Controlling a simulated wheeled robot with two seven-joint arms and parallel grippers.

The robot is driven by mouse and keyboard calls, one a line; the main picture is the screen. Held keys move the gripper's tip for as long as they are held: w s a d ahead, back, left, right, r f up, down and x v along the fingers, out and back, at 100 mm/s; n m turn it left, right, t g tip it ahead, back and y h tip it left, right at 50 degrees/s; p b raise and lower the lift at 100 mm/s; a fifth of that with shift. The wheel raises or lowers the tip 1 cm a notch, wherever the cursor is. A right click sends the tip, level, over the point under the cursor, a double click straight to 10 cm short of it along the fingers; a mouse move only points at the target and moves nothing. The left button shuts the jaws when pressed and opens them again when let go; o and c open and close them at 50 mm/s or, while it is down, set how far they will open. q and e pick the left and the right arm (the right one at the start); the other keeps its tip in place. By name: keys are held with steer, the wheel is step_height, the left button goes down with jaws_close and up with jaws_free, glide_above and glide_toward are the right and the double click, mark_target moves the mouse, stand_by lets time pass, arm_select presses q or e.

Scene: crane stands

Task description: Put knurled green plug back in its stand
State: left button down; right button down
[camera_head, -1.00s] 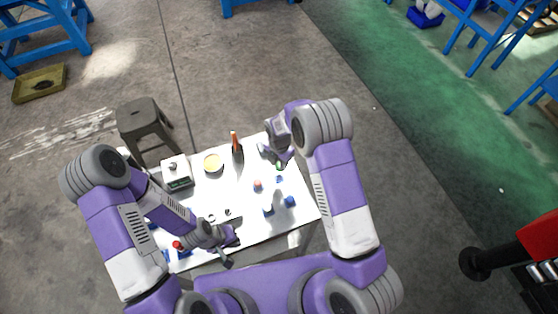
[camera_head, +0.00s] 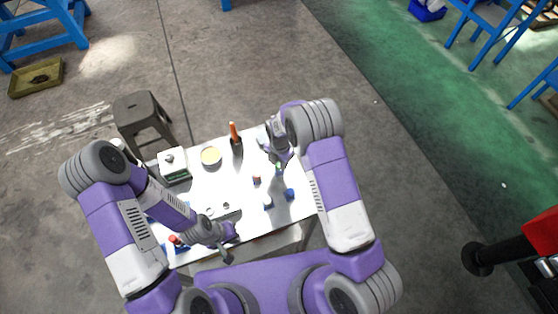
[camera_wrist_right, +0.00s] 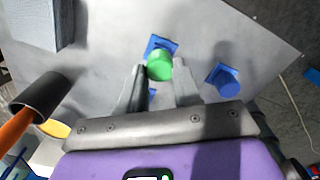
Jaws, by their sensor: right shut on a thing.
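The green plug (camera_wrist_right: 158,68) is between the fingertips of my right gripper (camera_wrist_right: 157,88) in the right wrist view, and the gripper is shut on it. It is a tiny green spot in the head view (camera_head: 278,168), below my right gripper (camera_head: 279,160). A blue square stand (camera_wrist_right: 160,44) shows just beyond the plug, partly covered by it. I cannot tell whether the plug touches it. My left gripper (camera_head: 227,247) is over the table's front edge, away from the plug. Its fingers are too small to read.
The white table (camera_head: 235,193) holds a black holder with an orange handle (camera_head: 234,133), a yellow round dish (camera_head: 211,157), a scale-like box (camera_head: 173,165) and small blue pieces (camera_head: 290,194). Another blue piece (camera_wrist_right: 228,82) stands right of the plug. A stool (camera_head: 140,108) is behind.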

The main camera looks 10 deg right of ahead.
stand_by(0.4)
arm_select(q)
steer(key=shift+f+b, duration=0.4)
steer(key=shift+b, duration=0.05)
arm_select(e)
steer(key=shift+n, duration=1.4)
arm_select(q)
steer(key=shift+f, duration=0.2)
arm_select(e)
steer(key=shift+f, duration=0.15)
